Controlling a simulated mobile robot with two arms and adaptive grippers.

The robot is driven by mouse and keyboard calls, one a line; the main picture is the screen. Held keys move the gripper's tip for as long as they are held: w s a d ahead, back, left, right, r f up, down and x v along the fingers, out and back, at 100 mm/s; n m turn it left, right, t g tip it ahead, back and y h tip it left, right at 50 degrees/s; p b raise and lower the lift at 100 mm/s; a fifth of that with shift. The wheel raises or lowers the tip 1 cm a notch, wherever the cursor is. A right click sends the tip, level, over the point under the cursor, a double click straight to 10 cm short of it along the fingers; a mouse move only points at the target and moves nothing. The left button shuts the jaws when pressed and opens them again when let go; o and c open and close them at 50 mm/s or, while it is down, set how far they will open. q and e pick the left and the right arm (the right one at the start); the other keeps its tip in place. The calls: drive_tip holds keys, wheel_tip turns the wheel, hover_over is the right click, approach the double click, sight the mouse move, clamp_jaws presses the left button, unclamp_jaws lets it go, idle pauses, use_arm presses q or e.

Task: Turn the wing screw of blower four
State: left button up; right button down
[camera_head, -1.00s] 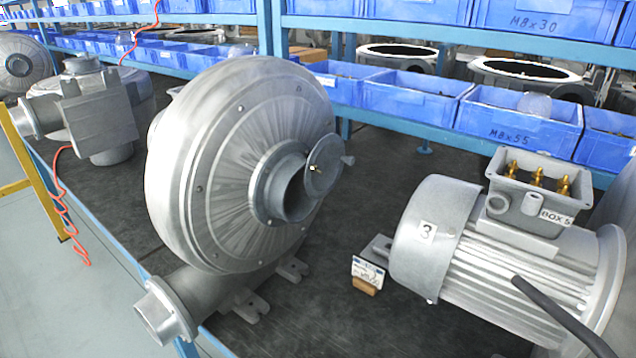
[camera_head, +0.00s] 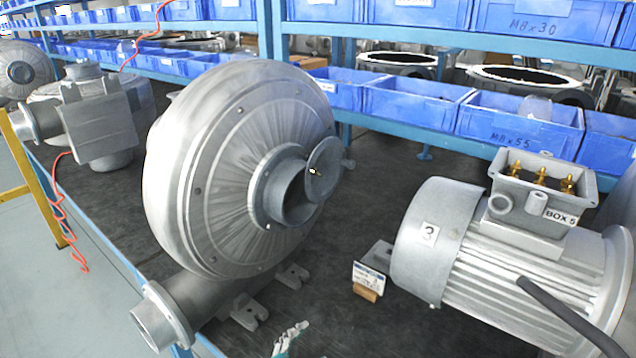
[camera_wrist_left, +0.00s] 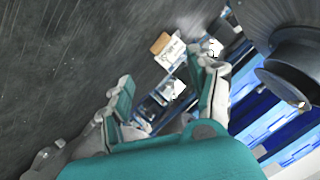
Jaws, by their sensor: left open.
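A big grey blower (camera_head: 215,190) stands on the bench, its round face toward the right. I see no number on it. A short inlet pipe (camera_head: 283,195) sticks out of its face, with a round flap (camera_head: 323,170) at its mouth. A small brass piece (camera_head: 314,171), perhaps the wing screw, sits on the flap. In the left wrist view the pipe (camera_wrist_left: 290,65) is at the upper right. My left gripper (camera_wrist_left: 165,90) is open and empty, its fingers spread over the bench. One fingertip shows at the bottom edge of the head view, in front of the blower. My right gripper is out of view.
A motor marked 3 (camera_head: 490,250), with terminal box BOX 5, lies at right. A card in a wooden holder (camera_head: 368,280) stands between motor and blower. Blue bins (camera_head: 520,125) line the back shelf. Another blower (camera_head: 95,115) stands at left. Dark bench top is clear in front.

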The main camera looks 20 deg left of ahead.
use_arm(q)
drive_tip(key=w+r+m+t+y, duration=0.1)
drive_tip(key=w+r+m+t, duration=0.2)
drive_tip(key=w+r+t, duration=0.5)
drive_tip(key=t+y, duration=0.3)
drive_tip(key=y, duration=0.2)
approach(320, 175)
drive_tip(key=shift+m, duration=0.3)
drive_tip(key=p+x, duration=0.4)
drive_tip(key=x, duration=0.4)
drive_tip(key=shift+r, duration=0.15)
drive_tip(key=c, duration=1.2)
drive_tip(key=shift+o, duration=0.2)
drive_tip(key=n+t+y+b, duration=0.1)
drive_tip(key=b, duration=0.2)
drive_tip(key=f+n+t+y+b, duration=0.1)
drive_tip(key=b, duration=0.3)
drive_tip(key=shift+w, duration=0.2)
drive_tip(key=shift+r+n+y+b, duration=0.15)
drive_tip(key=shift+n+y+b, duration=0.35)
drive_tip(key=shift+y+b, duration=0.2)
drive_tip(key=shift+r, duration=0.15)
